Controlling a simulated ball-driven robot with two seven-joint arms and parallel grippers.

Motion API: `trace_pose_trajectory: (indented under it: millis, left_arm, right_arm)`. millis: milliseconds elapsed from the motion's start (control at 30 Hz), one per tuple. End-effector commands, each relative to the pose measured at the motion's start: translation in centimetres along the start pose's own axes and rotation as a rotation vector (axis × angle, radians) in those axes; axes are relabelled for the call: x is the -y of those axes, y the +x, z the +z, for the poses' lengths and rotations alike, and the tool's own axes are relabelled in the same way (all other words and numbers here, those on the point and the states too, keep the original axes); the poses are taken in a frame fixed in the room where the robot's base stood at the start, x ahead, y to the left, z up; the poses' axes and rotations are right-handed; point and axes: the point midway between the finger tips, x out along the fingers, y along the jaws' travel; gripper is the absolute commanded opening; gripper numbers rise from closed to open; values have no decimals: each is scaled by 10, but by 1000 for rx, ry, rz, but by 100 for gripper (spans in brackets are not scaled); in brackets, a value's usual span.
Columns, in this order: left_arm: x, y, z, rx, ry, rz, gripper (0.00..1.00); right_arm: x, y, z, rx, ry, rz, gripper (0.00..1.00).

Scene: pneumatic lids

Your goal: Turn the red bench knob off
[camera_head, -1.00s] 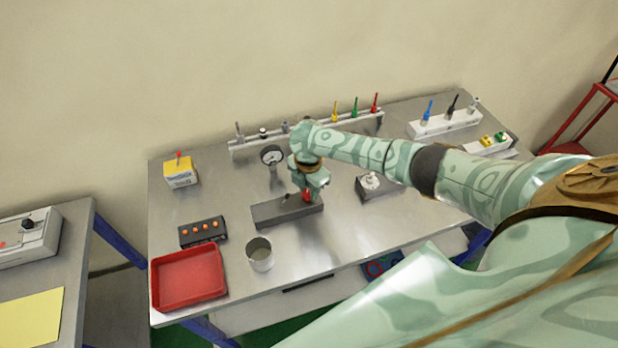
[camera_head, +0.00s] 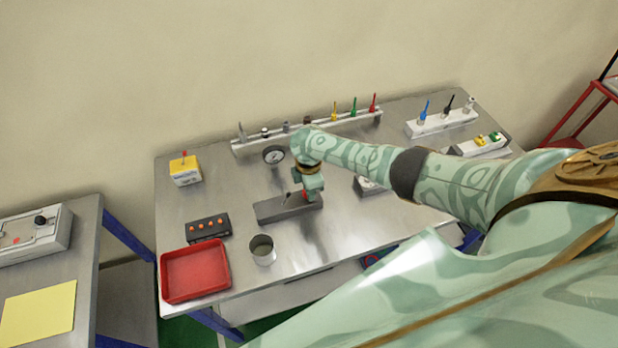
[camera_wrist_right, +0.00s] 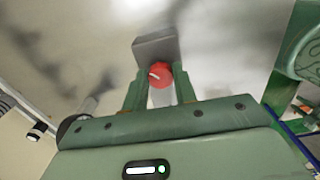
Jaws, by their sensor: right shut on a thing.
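The red bench knob (camera_wrist_right: 160,70) shows in the right wrist view between the green fingers of my right gripper (camera_wrist_right: 159,92). It has a pale pointer mark and sits at the end of a dark grey block (camera_wrist_right: 153,46). In the head view that block (camera_head: 275,211) lies on the middle of the steel bench (camera_head: 330,230), with a small dark lever on it. My right gripper (camera_head: 310,192) is over its right end, shut on the knob, which is mostly hidden there. My left gripper is not in view.
A pressure gauge (camera_head: 274,155) stands behind the block. A metal cup (camera_head: 262,250), a red tray (camera_head: 195,272) and a box with orange buttons (camera_head: 207,227) are at the front left. A rail with coloured levers (camera_head: 320,124) runs along the back.

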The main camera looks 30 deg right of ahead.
Motion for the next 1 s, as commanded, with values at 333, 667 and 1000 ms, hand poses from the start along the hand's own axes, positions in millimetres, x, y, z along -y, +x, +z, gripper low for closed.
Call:
trace_pose_trajectory:
  millis: [333, 667, 1000]
  left_arm:
    - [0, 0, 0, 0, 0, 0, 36]
    - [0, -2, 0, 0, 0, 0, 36]
    - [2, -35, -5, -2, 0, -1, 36]
  right_arm:
    - [0, 0, -1, -3, 2, 0, 49]
    - [0, -3, 0, -1, 0, 0, 49]
    - [-1, -78, 0, -3, -2, 3, 49]
